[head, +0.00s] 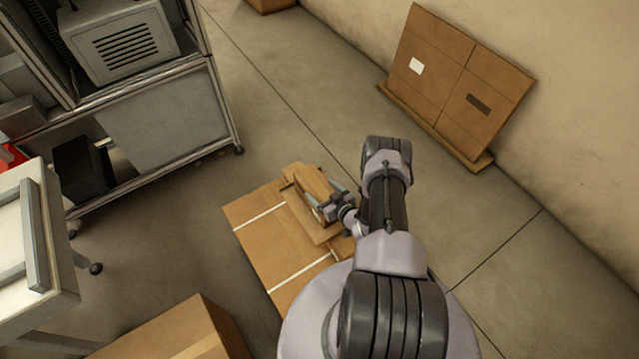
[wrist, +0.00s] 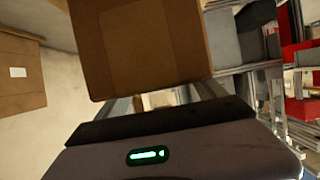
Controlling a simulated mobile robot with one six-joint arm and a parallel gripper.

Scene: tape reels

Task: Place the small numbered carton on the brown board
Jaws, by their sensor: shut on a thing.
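My gripper (head: 340,205) is shut on a small brown carton (head: 312,187). The same carton fills the top of the wrist view (wrist: 140,50), with a paler strip on its face; no number is readable. In the head view the carton is above a flat brown board (head: 328,236), which lies on a large brown box top with white strips (head: 255,240). The carton and my gripper hide part of the board. I cannot tell whether the carton touches it.
A metal rack with a grey vented unit (head: 122,45) stands at the upper left. A white cart (head: 40,235) is at the left edge. Another brown box (head: 180,335) is at the bottom. Flat cardboard (head: 455,80) leans on the wall. The floor between is clear.

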